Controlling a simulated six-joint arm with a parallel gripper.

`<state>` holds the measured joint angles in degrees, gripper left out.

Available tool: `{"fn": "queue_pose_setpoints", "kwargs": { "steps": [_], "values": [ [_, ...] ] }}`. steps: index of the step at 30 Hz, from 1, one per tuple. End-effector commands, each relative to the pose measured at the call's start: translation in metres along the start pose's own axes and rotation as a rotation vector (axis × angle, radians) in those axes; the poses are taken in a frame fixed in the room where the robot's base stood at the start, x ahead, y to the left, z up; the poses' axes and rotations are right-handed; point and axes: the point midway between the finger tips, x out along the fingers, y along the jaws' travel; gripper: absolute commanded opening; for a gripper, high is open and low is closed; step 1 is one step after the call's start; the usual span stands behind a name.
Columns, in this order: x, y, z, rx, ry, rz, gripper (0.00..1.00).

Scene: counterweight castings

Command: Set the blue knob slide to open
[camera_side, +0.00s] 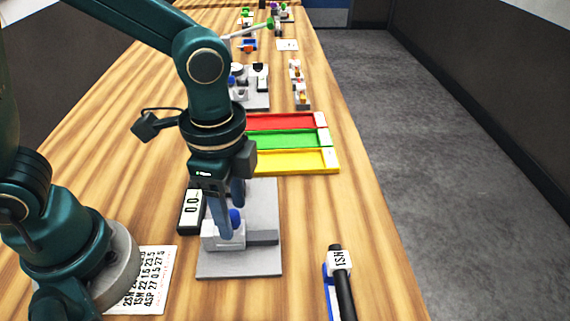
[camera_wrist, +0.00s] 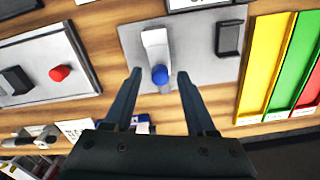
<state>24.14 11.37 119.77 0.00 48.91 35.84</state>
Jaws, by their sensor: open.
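The blue knob (camera_wrist: 159,75) sits at the end of a white slide piece (camera_wrist: 155,42) on a light grey plate (camera_wrist: 190,62). In the side view the blue knob (camera_side: 235,216) shows beside my gripper's fingers, above a pale block (camera_side: 222,235). My gripper (camera_wrist: 159,73) is open, with one finger on each side of the knob in the wrist view. A gap shows between the knob and each finger there. My gripper (camera_side: 231,213) partly hides the slide in the side view. I cannot tell how deep the fingertips reach, or which end means open.
A dark block (camera_wrist: 228,38) stands on the same plate. Another plate with a red knob (camera_wrist: 60,73) lies left in the wrist view. Yellow (camera_side: 290,161), green and red trays lie behind the plate. A display reading 0.0 (camera_side: 190,211) stands left. A black rod-like object (camera_side: 343,285) lies front right.

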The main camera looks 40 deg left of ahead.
Motion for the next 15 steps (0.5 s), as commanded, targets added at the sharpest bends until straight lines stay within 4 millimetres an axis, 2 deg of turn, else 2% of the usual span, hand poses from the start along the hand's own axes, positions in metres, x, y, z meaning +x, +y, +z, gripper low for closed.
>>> {"fn": "queue_pose_setpoints", "kwargs": {
  "steps": [8,12,15],
  "values": [
    [0.0020,-0.0001,0.0000,-0.001,0.001,-0.001,0.56],
    [0.0019,-0.0001,0.0000,-0.001,0.001,-0.001,0.03],
    [0.0018,-0.0001,0.0000,-0.001,0.001,-0.001,0.00]
  ]
}}
